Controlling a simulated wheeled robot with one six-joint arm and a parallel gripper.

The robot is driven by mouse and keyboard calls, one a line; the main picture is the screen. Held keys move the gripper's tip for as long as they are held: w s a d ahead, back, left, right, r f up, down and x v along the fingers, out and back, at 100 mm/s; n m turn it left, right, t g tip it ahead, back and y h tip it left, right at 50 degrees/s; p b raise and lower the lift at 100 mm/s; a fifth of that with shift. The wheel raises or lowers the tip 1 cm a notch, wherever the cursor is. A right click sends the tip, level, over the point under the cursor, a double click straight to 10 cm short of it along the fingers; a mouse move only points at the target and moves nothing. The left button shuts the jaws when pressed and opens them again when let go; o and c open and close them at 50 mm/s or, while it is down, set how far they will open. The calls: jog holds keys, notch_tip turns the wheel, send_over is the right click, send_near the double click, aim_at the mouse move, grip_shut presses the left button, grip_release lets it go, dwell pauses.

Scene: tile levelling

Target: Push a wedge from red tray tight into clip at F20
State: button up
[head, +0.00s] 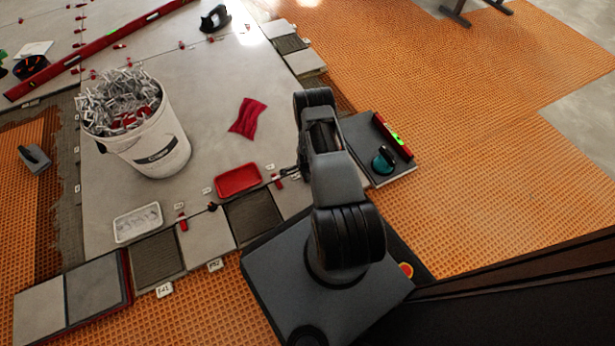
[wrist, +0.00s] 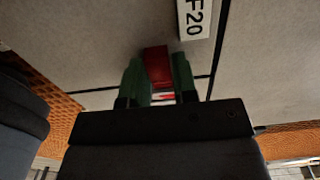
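My gripper (wrist: 160,82) has green fingers that stand against both sides of a red wedge (wrist: 156,64), and it appears shut on the wedge. The wedge is just above or at the joint between pale tiles. The white F20 label (wrist: 195,18) lies on the tile just beyond, slightly right. A small red and white part (wrist: 163,97) shows between the fingers; I cannot tell whether it is the clip. In the head view the red tray (head: 238,181) sits on the tiles left of my arm; whether wedges lie in it is unclear. My arm partly hides the gripper there.
A white bucket (head: 160,150) full of clips stands at the left. A dark tile with a teal-handled tool (head: 384,160) is right of my arm.

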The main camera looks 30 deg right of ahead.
jog(key=o, duration=0.4)
jog(key=shift+o, duration=0.2)
notch_tip(320, 180, up, 14)
jog(key=p, duration=0.6)
jog(key=shift+p, duration=0.3)
jog(key=shift+f, duration=0.1)
